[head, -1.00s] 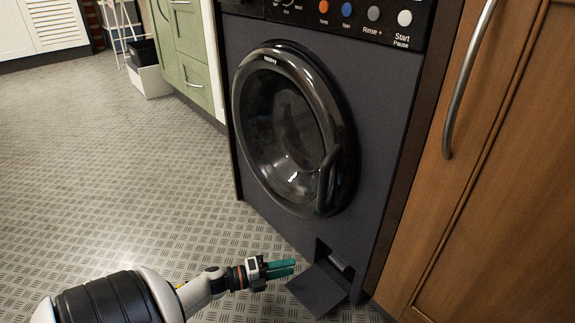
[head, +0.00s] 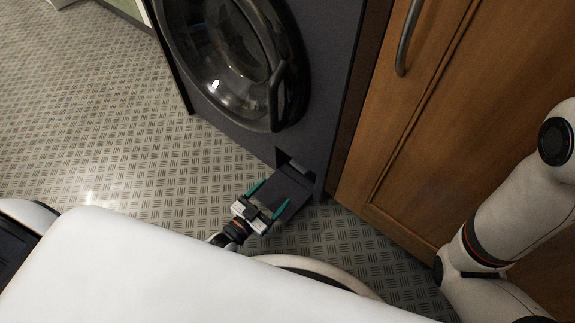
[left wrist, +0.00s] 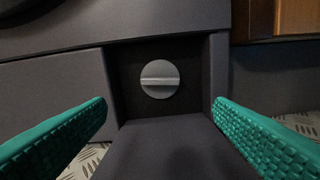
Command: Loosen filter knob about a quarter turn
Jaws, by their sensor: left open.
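The filter knob (left wrist: 160,79) is a round grey disc with a raised bar across it, lying level, in the left wrist view. It sits in a dark recess at the bottom of the washing machine (head: 318,60). The recess flap (head: 284,192) is folded down in front; it also shows in the left wrist view (left wrist: 165,150). My left gripper (head: 268,198) is open, its green fingers on either side of the flap, in front of the knob and apart from it. In the head view the knob is hard to make out. My right gripper is not in view.
A wooden cabinet (head: 450,110) with a metal handle stands right of the machine. The round door (head: 232,60) above the recess is closed. Patterned metal floor (head: 100,130) lies free to the left. My right arm shows at the right.

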